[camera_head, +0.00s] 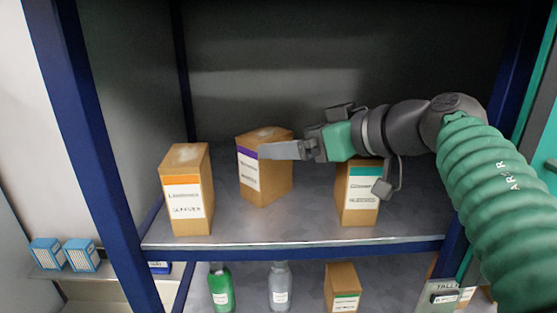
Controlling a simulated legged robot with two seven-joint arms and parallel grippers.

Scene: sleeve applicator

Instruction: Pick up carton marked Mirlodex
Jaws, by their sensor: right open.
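Three tan cartons stand on the upper shelf; their print is too small to tell which is marked Mirlodex. The left carton (187,215) has an orange-striped label. The middle carton (264,186) has a purple-striped label and is turned at an angle. The right carton (358,207) has a green-striped label and stands partly behind my right arm. My right gripper (264,151) comes in from the right, open, its fingers at the upper part of the middle carton. One finger covers part of its front; I cannot tell whether they touch. My left gripper is not in view.
Blue posts frame the shelf (290,239) on both sides. A lower shelf holds a green bottle (221,289), a grey bottle (280,288) and another carton (343,285). Blue-and-white boxes (64,255) stand at far left. Free room lies between the upper cartons.

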